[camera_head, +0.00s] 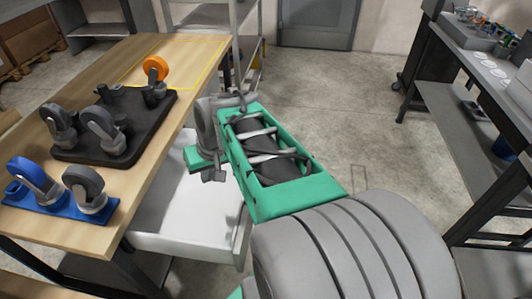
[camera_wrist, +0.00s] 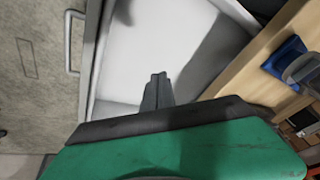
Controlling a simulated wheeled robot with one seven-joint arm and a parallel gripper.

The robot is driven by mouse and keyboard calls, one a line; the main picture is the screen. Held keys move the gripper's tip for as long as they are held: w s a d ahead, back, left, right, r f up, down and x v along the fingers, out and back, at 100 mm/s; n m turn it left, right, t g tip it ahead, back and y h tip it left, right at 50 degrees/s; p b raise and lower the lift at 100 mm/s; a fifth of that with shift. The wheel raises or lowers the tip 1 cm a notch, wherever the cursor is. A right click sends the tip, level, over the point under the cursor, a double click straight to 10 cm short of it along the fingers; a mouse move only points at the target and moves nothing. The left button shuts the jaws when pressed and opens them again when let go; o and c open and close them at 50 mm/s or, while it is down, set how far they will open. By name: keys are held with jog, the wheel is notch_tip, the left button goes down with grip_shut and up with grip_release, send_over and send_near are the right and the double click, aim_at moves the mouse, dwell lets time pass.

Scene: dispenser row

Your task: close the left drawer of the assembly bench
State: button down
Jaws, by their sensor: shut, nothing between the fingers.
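The assembly bench (camera_head: 160,165) has a wooden top and stands at the left in the head view. A white drawer (camera_head: 180,215) is pulled out from under its right-hand long edge and stands open. In the wrist view the drawer's white floor (camera_wrist: 155,45) looks empty, and its front panel (camera_wrist: 91,60) carries a bar handle (camera_wrist: 70,42) on the outer side. My gripper (camera_head: 213,176) is shut and empty over the open drawer. Its fingertips (camera_wrist: 158,78) lie between front panel and bench edge in the wrist view. Whether they reach below the rim I cannot tell.
On the bench are a black tray (camera_head: 75,145) with grey casters, a blue plate (camera_head: 55,203) with casters and an orange wheel (camera_head: 155,68). A dark workbench (camera_head: 440,110) stands at the right. The concrete floor (camera_head: 345,120) between the benches is clear.

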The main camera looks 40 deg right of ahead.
jog(key=s+d+f+m+t+b, duration=0.1)
jog(key=s+d+f+m, duration=0.1)
jog(key=d, duration=0.8)
jog(key=s+d+f+m+t+b, duration=0.1)
jog(key=s+d+f+m, duration=0.1)
jog(key=d, duration=0.7)
jog(key=s+d+f+m+t+b, duration=0.1)
jog(key=s+d+m+b, duration=0.1)
jog(key=d, duration=0.8)
jog(key=w+a+f, duration=0.2)
jog(key=w+f, duration=0.6)
jog(key=w, duration=0.1)
jog(key=shift+h, duration=0.4)
jog(key=shift+a, duration=0.1)
